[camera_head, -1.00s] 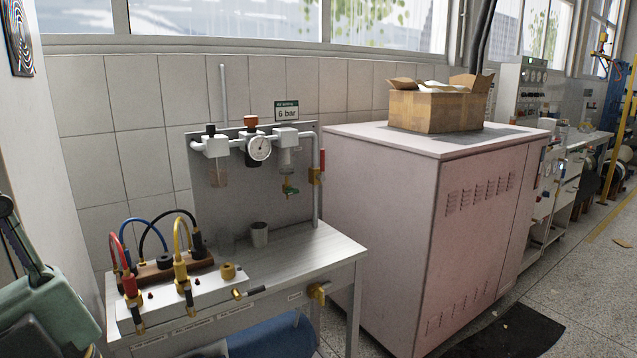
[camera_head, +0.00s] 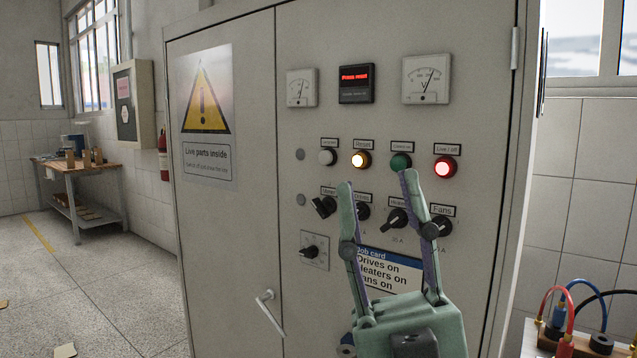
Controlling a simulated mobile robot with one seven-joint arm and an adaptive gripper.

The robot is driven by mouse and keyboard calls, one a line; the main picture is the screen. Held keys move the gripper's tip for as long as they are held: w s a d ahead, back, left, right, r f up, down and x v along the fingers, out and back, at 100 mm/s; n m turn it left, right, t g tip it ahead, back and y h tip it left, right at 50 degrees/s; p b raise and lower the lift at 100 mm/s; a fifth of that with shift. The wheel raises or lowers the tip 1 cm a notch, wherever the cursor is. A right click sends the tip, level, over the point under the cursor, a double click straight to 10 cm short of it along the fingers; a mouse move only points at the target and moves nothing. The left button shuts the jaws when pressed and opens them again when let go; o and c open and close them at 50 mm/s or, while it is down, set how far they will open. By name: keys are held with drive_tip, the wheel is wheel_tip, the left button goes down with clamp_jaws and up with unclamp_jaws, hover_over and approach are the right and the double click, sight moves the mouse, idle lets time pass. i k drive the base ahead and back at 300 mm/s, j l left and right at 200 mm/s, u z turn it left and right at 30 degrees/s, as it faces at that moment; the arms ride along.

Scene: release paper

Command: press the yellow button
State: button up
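The yellow button (camera_head: 361,160) glows on the front of a grey control cabinet (camera_head: 235,240), under a label that seems to read "Reset". A white button (camera_head: 327,157) is to its left; a green button (camera_head: 400,162) and a lit red button (camera_head: 445,166) are to its right. My gripper (camera_head: 376,178) is open and empty in front of the panel, its two green fingers pointing up. The left fingertip appears just below the yellow button and the right one just below the green button. I cannot tell how far the fingers are from the panel.
Below the buttons is a row of black rotary knobs (camera_head: 396,219), partly behind my fingers. A job card (camera_head: 388,272) and a door handle (camera_head: 268,312) are lower down. A bench with hoses (camera_head: 566,325) stands at the right. The floor at the left (camera_head: 90,285) is mostly clear.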

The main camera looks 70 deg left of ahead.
sight(360, 161)
drive_tip(key=k+u, duration=0.1)
drive_tip(key=u, duration=1.5)
